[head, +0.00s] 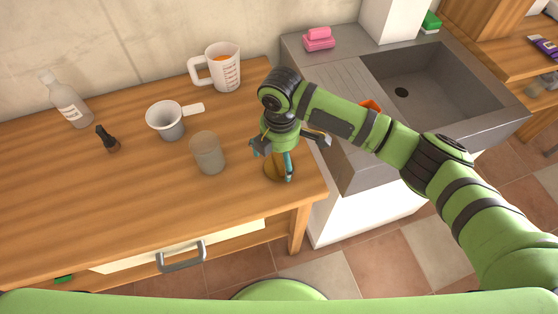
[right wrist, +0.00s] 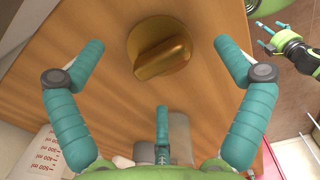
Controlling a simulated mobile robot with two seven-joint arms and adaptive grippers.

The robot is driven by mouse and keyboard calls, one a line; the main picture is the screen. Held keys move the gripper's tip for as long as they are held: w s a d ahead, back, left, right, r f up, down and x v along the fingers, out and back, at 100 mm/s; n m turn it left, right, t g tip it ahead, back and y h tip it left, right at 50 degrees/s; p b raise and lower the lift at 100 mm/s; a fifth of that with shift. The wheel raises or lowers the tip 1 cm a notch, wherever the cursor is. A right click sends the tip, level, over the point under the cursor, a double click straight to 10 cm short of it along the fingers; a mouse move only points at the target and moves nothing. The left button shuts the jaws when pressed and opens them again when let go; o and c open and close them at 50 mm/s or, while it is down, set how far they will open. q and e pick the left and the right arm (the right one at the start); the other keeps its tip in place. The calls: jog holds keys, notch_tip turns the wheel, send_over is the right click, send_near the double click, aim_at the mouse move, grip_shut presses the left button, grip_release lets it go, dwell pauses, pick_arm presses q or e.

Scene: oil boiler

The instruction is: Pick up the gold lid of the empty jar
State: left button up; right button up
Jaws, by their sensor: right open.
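The gold lid (right wrist: 160,48), round with a raised grip on top, lies on the wooden counter near its front right corner. In the head view only part of the lid (head: 272,171) shows beneath my right gripper. My right gripper (head: 280,168) points down over the lid, open and empty. In the right wrist view its teal fingers are spread around the lid without touching it. A greyish, lidless jar (head: 207,153) stands upright on the counter, left of the gripper. My left gripper (right wrist: 265,34) shows small at the upper right of the right wrist view, with fingers apart.
A grey sink (head: 435,85) adjoins on the right. The counter's front left is clear.

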aim_at(279, 160)
notch_tip(279, 160, down, 3)
jog(key=shift+a+f, duration=0.1)
jog(key=shift+f, duration=0.05)
jog(key=c, duration=1)
